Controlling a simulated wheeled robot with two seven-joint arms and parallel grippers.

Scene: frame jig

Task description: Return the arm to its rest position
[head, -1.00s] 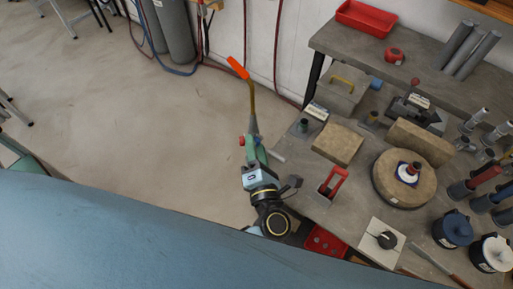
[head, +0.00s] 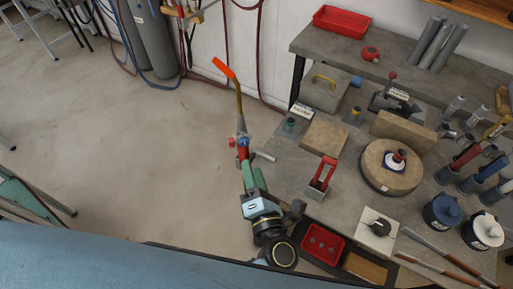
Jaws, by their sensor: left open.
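My left gripper (head: 252,176) is beside the left edge of the workbench, above open floor. Its pale blue-grey body and black wrist rings lie below it in the picture. A torch-like tool with an orange tip (head: 223,68), a brass tube and red and blue knobs lines up just beyond the gripper. The jaws are open. I cannot tell whether they touch the tool, since its lower end and the green parts overlap. My right gripper is not in view.
The grey workbench (head: 285,172) on the right carries tan blocks, a round tan disc (head: 392,182), a red-handled tool (head: 322,175) and dark canisters. A red tray (head: 322,243) lies at its near side. Gas cylinders (head: 150,40) stand by the wall. Floor (head: 120,150) on the left is clear.

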